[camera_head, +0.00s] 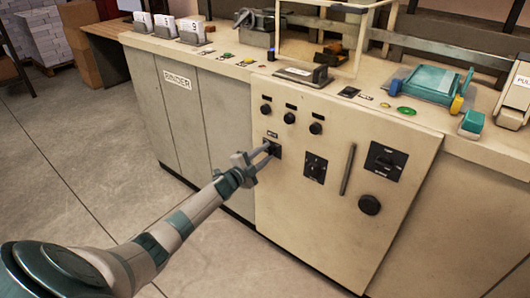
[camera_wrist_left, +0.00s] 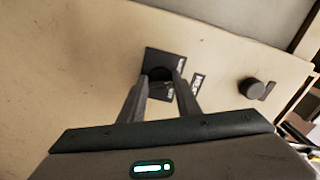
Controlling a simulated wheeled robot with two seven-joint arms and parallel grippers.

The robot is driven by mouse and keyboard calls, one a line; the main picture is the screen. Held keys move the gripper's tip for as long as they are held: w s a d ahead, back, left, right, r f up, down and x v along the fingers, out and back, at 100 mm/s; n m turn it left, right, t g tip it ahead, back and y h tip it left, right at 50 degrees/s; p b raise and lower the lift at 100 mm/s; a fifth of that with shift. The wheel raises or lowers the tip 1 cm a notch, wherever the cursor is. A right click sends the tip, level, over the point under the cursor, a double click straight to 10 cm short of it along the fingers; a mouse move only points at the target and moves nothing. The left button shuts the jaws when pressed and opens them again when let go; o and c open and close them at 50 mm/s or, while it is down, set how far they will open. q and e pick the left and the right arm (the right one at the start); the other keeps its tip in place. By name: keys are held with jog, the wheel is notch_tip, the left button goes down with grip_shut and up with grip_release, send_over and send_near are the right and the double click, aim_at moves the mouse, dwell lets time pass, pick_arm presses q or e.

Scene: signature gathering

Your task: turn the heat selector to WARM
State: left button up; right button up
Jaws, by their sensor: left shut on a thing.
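My left gripper (camera_head: 262,153) reaches the front of the cream cabinet (camera_head: 290,215). Its two fingers are shut on a dark selector knob on a small square black plate (camera_head: 272,148) at the panel's left side. In the left wrist view, the fingertips (camera_wrist_left: 162,82) close around the round black knob (camera_wrist_left: 160,74) on its black plate (camera_wrist_left: 151,59). My right gripper is not in view.
Three small black knobs (camera_head: 290,118) sit above the plate. To its right are another black plate (camera_head: 315,166), a vertical handle (camera_head: 347,170), a larger black plate (camera_head: 383,162) and a round knob (camera_head: 369,204). The counter above holds a teal device (camera_head: 434,82).

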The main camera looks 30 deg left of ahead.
pick_arm(q)
jog(key=shift+n+p, duration=0.35)
jog(key=shift+n, duration=1.35)
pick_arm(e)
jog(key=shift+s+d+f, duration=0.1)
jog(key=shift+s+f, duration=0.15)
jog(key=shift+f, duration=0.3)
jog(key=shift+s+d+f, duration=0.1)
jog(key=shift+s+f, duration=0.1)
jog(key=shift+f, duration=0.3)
pick_arm(q)
jog(key=shift+f, duration=0.1)
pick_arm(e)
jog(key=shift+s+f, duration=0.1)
pick_arm(q)
jog(key=o, duration=1)
jog(key=shift+s, duration=0.15)
jog(key=shift+s+a, duration=0.25)
jog(key=shift+s, duration=2.6)
jog(key=shift+s+a, duration=0.2)
jog(key=shift+s, duration=2.7)
jog(key=shift+s+a, duration=0.25)
jog(key=shift+s, duration=2.6)
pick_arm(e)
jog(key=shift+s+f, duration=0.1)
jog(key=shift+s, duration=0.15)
